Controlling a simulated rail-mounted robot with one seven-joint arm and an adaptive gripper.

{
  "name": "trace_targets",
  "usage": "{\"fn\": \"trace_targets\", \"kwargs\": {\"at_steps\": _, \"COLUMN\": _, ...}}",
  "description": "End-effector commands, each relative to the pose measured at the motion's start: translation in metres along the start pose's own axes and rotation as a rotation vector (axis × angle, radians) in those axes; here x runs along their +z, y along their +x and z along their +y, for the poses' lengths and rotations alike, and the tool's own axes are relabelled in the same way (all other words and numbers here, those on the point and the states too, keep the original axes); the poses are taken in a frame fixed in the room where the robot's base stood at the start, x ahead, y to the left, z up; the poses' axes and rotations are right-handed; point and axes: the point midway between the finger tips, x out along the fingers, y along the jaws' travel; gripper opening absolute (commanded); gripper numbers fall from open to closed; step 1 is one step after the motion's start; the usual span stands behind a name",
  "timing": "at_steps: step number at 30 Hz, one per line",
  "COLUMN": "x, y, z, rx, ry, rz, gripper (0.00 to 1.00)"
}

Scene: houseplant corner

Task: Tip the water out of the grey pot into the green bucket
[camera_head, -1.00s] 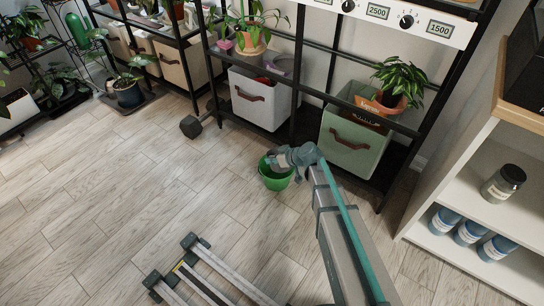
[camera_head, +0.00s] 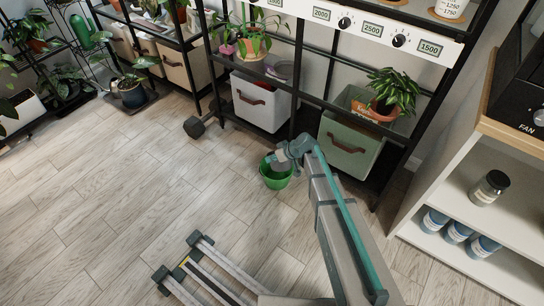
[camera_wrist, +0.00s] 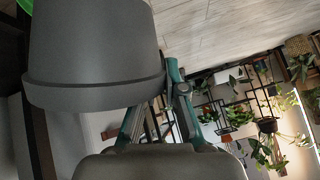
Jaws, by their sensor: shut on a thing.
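The green bucket (camera_head: 279,180) stands on the wooden floor in front of the shelf rack. My gripper (camera_head: 281,157) is over the bucket's rim at the end of my outstretched arm. In the wrist view the grey pot (camera_wrist: 95,55) fills the upper left, its wide rim band toward the bottom of that view. My gripper (camera_wrist: 150,115) is shut on the pot near the rim. A strip of the green bucket shows past the pot at the top left corner (camera_wrist: 24,5). The pot's inside and any water are hidden, and its exact tilt is hard to tell.
A grey fabric bin (camera_head: 260,102) and a green fabric bin (camera_head: 346,145) sit on the rack's low shelf behind the bucket. A dark weight (camera_head: 195,127) lies by the rack's foot. A white shelf unit (camera_head: 470,160) stands at the right. The floor left of the bucket is clear.

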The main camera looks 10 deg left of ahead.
Motion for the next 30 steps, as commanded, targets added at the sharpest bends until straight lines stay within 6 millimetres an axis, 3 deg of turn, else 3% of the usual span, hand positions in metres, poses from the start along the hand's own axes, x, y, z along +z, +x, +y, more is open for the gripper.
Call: {"fn": "trace_targets", "kwargs": {"at_steps": 30, "x": -0.026, "y": -0.01, "z": 0.003, "rx": -0.071, "ry": 0.129, "rz": -0.215, "gripper": 0.0}}
